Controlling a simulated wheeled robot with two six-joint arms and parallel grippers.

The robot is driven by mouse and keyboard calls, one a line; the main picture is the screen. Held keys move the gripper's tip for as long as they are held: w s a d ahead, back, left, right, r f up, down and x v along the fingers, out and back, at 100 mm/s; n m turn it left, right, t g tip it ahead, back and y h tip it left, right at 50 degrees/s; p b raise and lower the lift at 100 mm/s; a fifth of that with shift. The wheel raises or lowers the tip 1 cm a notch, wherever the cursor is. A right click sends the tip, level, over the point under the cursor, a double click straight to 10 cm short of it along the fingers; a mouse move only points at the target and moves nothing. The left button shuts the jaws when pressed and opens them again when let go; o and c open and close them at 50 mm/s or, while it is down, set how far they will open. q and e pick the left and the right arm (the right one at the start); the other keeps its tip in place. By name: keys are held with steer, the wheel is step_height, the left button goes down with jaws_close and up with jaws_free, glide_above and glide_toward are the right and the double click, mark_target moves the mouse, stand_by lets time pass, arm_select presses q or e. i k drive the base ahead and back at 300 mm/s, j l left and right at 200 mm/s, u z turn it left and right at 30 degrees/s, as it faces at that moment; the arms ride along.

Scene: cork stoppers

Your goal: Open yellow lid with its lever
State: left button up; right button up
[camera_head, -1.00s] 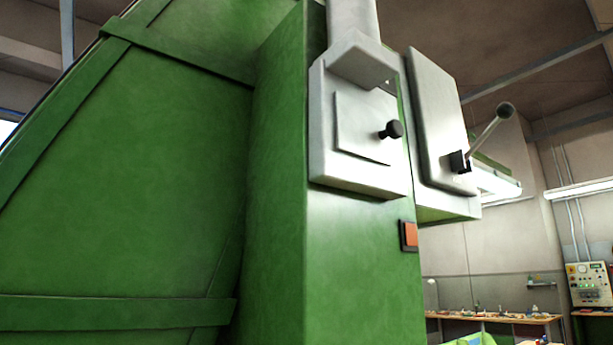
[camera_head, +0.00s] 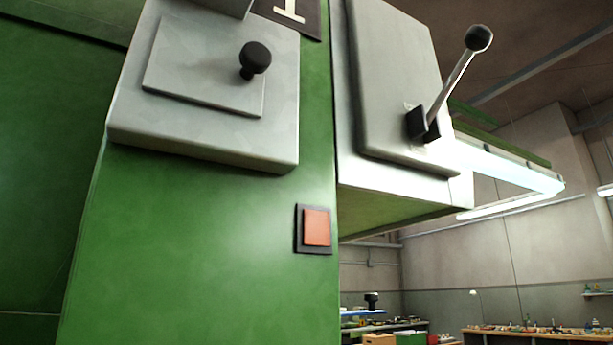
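No yellow lid shows in the head view. A metal lever (camera_head: 453,84) with a black ball knob sticks up and to the right from a black mount on a grey box (camera_head: 390,80), on the right side of a green machine (camera_head: 190,240). Which lid this lever belongs to, I cannot tell. Neither of my grippers is in view.
The machine's near face carries a grey panel (camera_head: 210,125) with a black knob (camera_head: 255,58) and an orange-red square button (camera_head: 316,227). A lit lamp (camera_head: 515,170) is beyond the grey box. Workbenches (camera_head: 540,331) with small items stand far back at right.

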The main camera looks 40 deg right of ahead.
mark_target(478, 37)
steer(key=l, duration=0.55)
steer(key=k+l+u, duration=0.1)
steer(key=l, duration=1)
steer(key=k+l+u, duration=0.1)
steer(key=l, duration=0.4)
steer(key=k+l, duration=0.1)
steer(key=l, duration=0.45)
steer(key=k+l+u, duration=0.1)
steer(key=l, duration=0.45)
